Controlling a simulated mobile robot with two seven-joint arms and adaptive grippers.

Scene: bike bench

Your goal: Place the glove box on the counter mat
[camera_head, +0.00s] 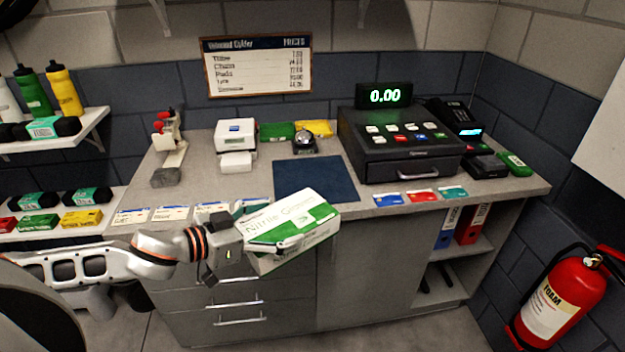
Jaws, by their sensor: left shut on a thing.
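The glove box (312,212) is a white and green carton marked as nitrile gloves. It is tilted and held in front of the counter's front edge, at the near side of the mat. The dark blue counter mat (316,178) lies flat and bare on the counter, and the box overlaps its near edge in the picture. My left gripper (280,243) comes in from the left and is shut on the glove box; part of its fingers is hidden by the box. My right gripper is not in view.
On the grey counter, a black cash register (405,145) stands right of the mat. A white printer (236,140) and a bell (304,142) stand behind and left. Cards (168,213) line the front edge. A red extinguisher (560,300) stands at right.

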